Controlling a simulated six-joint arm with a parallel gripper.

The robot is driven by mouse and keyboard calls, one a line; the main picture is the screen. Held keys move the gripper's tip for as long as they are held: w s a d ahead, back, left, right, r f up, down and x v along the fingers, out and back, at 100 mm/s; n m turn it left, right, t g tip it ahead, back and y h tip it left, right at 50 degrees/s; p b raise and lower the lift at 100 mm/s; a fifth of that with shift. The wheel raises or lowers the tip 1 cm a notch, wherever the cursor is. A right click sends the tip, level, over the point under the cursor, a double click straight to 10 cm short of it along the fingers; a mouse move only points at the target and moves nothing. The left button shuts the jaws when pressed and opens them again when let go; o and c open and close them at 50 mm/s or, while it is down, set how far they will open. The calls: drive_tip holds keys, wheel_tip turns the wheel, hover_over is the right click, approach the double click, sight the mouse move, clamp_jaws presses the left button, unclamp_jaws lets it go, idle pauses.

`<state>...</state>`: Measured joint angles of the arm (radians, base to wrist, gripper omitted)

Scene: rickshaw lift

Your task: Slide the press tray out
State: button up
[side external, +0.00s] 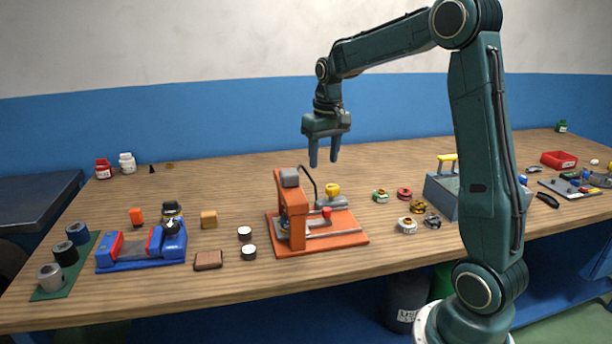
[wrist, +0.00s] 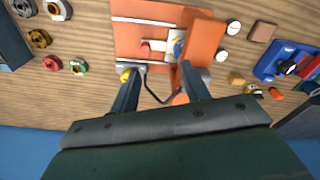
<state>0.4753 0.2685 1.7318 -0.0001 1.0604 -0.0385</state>
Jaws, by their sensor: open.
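The orange press (side external: 296,208) stands on its flat orange base on the wooden bench, left of my arm. A tray with a red knob (side external: 326,212) lies low on the press base, partly under the upright frame. In the wrist view the red knob (wrist: 146,47) sits beside a pale plate (wrist: 175,45) with a blue and yellow mark. My gripper (side external: 324,164) points down, open and empty, above and behind the press. In the wrist view its two fingers (wrist: 160,76) reach toward the press and appear apart from it. The upright frame (wrist: 204,46) hides part of the tray.
A blue vise-like fixture (side external: 142,250) stands to the left. Two white-topped black discs (side external: 249,252) and a brown block (side external: 208,260) lie between it and the press. Several coloured rings (side external: 405,193) lie right of the press, near a grey-blue toolbox (side external: 440,196). Bare bench lies behind the press.

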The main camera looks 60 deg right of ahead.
drive_tip(key=m, duration=0.1)
hover_over(327, 209)
wheel_tip(327, 209, down, 5)
drive_tip(key=shift+r+g, duration=0.15)
drive_tip(key=shift+g, duration=0.25)
wheel_tip(327, 209, down, 14)
drive_tip(key=shift+r, duration=0.1)
idle(0.3)
clamp_jaws()
